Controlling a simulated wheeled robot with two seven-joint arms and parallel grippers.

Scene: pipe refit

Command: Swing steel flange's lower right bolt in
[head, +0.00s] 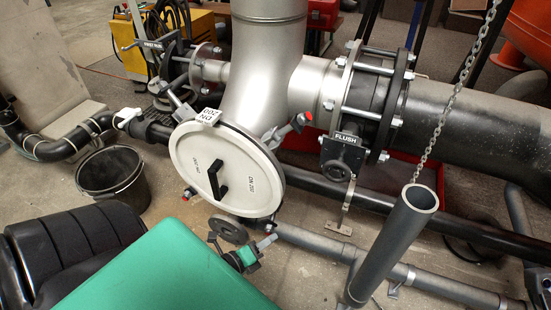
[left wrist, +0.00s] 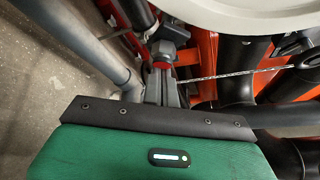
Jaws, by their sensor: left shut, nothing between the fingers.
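The steel flange is closed by a pale round cover (head: 222,150) with a black handle, marked DN 200. A swing bolt with a red tip (head: 308,116) stands outward at the cover's upper right. My left gripper (head: 264,244) is below that rim, close to the lower right bolt. In the left wrist view its narrow dark fingers (left wrist: 165,90) are shut and empty, just short of a grey nut (left wrist: 168,48) with a red end. Contact is unclear. My right gripper is not in view.
A grey upright pipe (head: 395,240) and a hanging chain (head: 450,118) stand to the right. The FLUSH valve (head: 342,155) sits right of the cover. A black bucket (head: 115,185) stands left. Grey pipes (head: 430,283) run low across the floor.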

